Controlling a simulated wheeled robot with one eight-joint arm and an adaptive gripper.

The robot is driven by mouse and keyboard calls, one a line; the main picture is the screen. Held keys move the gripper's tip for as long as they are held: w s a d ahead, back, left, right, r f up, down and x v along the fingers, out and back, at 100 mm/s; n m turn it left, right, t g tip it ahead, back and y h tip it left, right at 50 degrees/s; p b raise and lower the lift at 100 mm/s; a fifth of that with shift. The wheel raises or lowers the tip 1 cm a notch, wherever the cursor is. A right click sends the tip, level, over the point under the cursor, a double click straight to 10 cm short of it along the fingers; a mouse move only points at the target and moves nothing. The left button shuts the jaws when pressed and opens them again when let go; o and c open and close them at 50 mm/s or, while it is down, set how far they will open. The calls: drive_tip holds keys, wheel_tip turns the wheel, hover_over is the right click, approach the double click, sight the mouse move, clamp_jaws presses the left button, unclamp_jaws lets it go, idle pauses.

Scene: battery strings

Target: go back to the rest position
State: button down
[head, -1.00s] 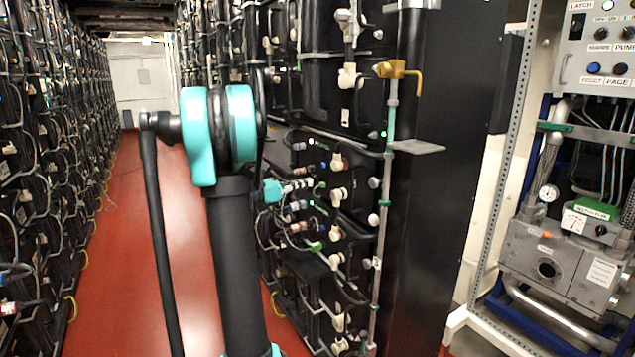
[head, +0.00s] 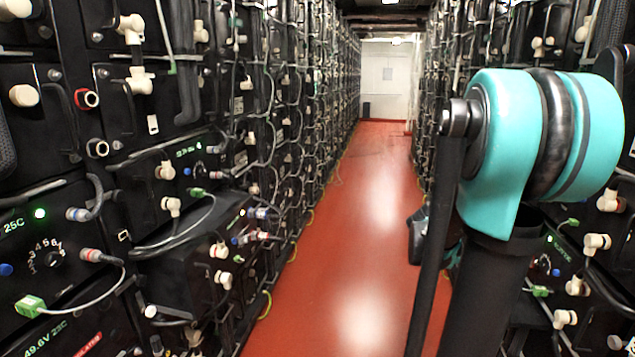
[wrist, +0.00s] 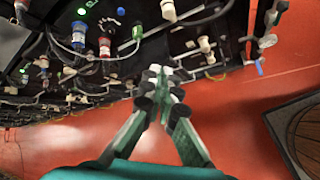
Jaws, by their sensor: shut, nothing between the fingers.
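My gripper (wrist: 158,78) shows in the wrist view with its green and black fingers together at the tips and nothing between them. It points toward the base of a battery rack (wrist: 120,45), above the red floor. Whether the fingertips touch any cable or fitting there, I cannot tell. In the head view my teal and black arm stands at the right and hides most of what is behind it, including the gripper's fingers.
Battery racks with cables and connectors line both sides, the left one (head: 110,200) close by. A dark round-topped object (wrist: 300,130) lies at the wrist view's right edge.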

drive_tip(key=s+a+f+m+t+y, duration=0.1)
drive_tip(key=s+a+f+m+y, duration=0.2)
drive_tip(key=a, duration=0.6)
drive_tip(key=s+a+f+m+t+y, duration=0.1)
drive_tip(key=s+a+f+m+y, duration=0.2)
drive_tip(key=a, duration=0.6)
drive_tip(key=s+a+f+m+t+y, duration=0.1)
drive_tip(key=s+a+f+y, duration=0.3)
drive_tip(key=a, duration=0.5)
wheel_tip(320, 180, down, 2)
drive_tip(key=shift+a+m, duration=0.4)
drive_tip(key=shift+m, duration=0.5)
drive_tip(key=shift+s+d, duration=0.1)
